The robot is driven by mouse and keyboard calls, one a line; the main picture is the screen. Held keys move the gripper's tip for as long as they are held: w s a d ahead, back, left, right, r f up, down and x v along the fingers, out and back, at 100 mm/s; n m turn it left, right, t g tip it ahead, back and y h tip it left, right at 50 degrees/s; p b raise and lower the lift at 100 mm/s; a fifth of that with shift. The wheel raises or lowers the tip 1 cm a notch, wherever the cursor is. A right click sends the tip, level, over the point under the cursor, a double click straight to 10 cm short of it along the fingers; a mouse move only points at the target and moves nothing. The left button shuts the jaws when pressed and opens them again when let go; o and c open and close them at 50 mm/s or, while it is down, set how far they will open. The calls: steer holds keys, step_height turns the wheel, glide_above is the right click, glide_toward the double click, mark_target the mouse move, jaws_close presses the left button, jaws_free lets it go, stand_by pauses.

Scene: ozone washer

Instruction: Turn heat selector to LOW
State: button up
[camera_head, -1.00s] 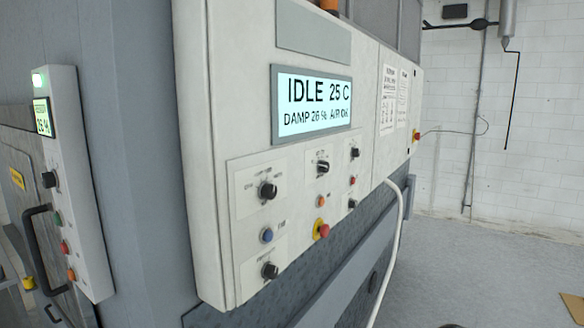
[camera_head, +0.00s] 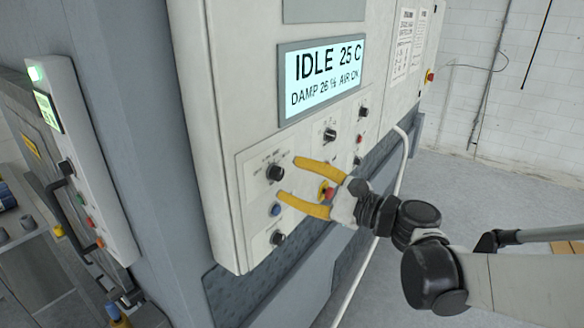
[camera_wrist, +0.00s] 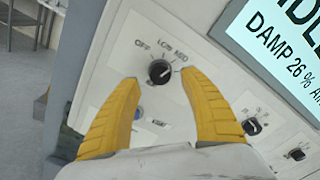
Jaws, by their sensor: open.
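The heat selector is a round black knob (camera_head: 275,173) on a white plate at the panel's left. In the wrist view the knob (camera_wrist: 160,71) has OFF, LOW and MED printed around it. Its pale pointer mark seems to point to the upper right, towards MED, but it is small. My gripper (camera_head: 290,179) has two yellow fingers, open and empty. In the wrist view its fingertips (camera_wrist: 160,78) lie just below the knob, one to each side. In the head view they are just right of the knob; I cannot tell whether they touch anything.
The display (camera_head: 321,77) reads IDLE 25 C, DAMP 26 %, AIR OK. A blue button (camera_head: 276,210) and another black knob (camera_head: 278,239) sit below the selector. A red emergency button (camera_head: 326,192) is partly behind my fingers. A white hose (camera_head: 402,165) hangs at the panel's right.

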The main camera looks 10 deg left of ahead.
mark_target(280, 175)
steer(key=shift+x, duration=1.95)
jaws_close()
steer(key=shift+n, duration=0.4)
steer(key=n+b, duration=0.1)
steer(key=n, duration=0.1)
steer(key=shift+n, duration=0.3)
steer(key=shift+n+b, duration=0.7)
steer(key=shift+n, duration=1.5)
